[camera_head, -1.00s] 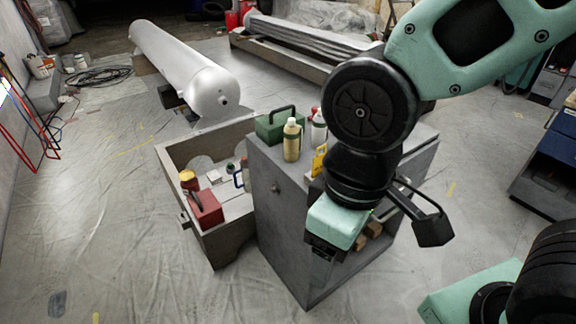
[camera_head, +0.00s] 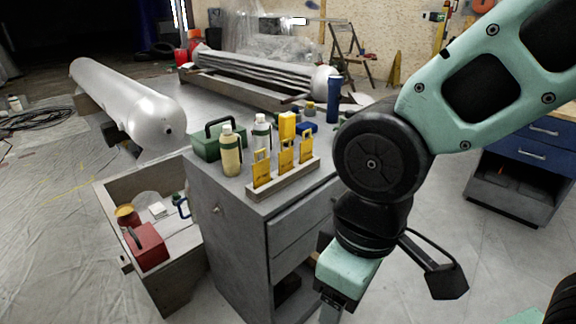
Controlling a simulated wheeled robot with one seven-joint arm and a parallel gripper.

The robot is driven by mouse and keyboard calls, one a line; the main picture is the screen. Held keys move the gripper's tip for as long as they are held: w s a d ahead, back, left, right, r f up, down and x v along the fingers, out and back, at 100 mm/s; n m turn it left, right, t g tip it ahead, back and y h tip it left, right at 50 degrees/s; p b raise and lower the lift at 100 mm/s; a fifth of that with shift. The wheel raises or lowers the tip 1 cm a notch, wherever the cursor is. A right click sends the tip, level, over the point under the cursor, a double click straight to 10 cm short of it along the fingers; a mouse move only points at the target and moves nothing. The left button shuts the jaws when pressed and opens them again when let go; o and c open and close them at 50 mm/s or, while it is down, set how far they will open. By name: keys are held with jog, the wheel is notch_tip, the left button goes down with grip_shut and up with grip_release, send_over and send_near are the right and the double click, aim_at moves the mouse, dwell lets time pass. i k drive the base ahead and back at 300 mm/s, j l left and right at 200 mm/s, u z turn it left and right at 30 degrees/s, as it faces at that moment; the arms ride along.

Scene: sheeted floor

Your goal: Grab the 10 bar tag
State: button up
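Three yellow tags stand in a row in a light grey holder (camera_head: 290,183) on top of the grey cabinet: a left tag (camera_head: 262,174), a middle tag (camera_head: 286,158) and a right tag (camera_head: 306,150). Their markings are too small to read, so I cannot tell which is the 10 bar tag. My gripper (camera_head: 332,314) hangs below the cabinet top, to the right of and nearer than the holder. It points down, its tips are at the bottom edge of the picture, and whether it is open or shut does not show.
Behind the tags stand a cream bottle (camera_head: 231,156), a second bottle (camera_head: 262,134), a green case (camera_head: 208,142), a yellow block (camera_head: 287,127) and a blue cylinder (camera_head: 333,103). An open bin (camera_head: 160,280) with a red box (camera_head: 147,246) stands left of the cabinet.

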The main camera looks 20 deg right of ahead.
aim_at(306, 146)
jog(key=i+j+z, duration=0.15)
jog(key=j+z, duration=0.2)
jog(key=i+j+z, duration=0.15)
jog(key=j+z, duration=0.5)
jog(key=i+j+z, duration=0.1)
jog(key=j+z, duration=0.25)
